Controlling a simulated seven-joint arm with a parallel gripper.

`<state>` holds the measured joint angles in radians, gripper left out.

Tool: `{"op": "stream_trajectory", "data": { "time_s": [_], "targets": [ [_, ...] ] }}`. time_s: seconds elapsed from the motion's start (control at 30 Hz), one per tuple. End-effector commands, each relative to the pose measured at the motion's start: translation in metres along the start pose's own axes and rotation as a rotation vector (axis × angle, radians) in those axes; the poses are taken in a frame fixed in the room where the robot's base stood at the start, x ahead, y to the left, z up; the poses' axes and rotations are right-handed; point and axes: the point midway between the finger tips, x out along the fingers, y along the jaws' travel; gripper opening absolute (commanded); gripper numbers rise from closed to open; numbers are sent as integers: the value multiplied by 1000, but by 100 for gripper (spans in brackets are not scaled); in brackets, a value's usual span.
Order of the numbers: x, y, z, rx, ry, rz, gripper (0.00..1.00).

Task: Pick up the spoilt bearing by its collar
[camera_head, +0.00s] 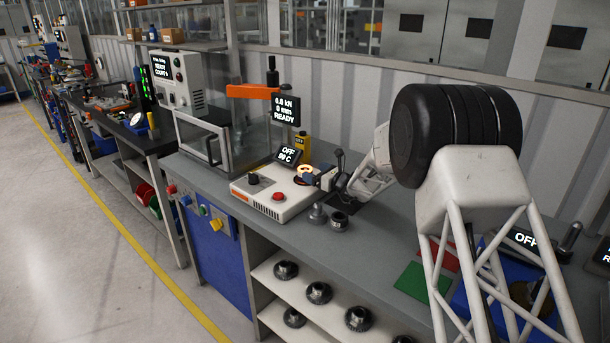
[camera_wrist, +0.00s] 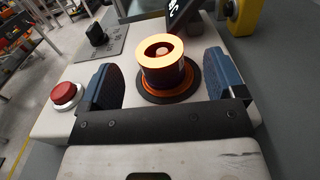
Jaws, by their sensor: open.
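In the wrist view a ring-shaped part (camera_wrist: 160,62), cream-orange on top and dark lower down, stands upright on a round dark and orange seat around a centre post. I cannot tell for sure that it is the spoilt bearing, or which part is its collar. In the head view it is a small bright ring (camera_head: 305,170) on the white heater unit (camera_head: 270,196). My gripper (camera_wrist: 163,80) is open, with one blue-padded finger on each side of the ring. Gaps show between pads and ring. In the head view my gripper (camera_head: 320,178) is small and partly hidden.
A red button (camera_wrist: 64,95) and a black knob (camera_wrist: 96,34) sit on the heater unit, left of my gripper. Several round parts (camera_head: 319,292) lie on the shelf below.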

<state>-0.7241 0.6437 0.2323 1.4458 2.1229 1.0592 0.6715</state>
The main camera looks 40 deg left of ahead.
Motion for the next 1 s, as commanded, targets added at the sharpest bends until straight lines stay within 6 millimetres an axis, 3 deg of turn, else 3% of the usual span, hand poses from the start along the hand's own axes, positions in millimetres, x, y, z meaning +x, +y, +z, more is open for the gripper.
{"op": "stream_trajectory", "data": {
  "time_s": [0.27,0.73,1.0],
  "targets": [
    [3,0,0,0,0,1,88],
    [44,2,-1,0,0,1,88],
    [52,2,-1,1,0,1,88]
  ]
}}
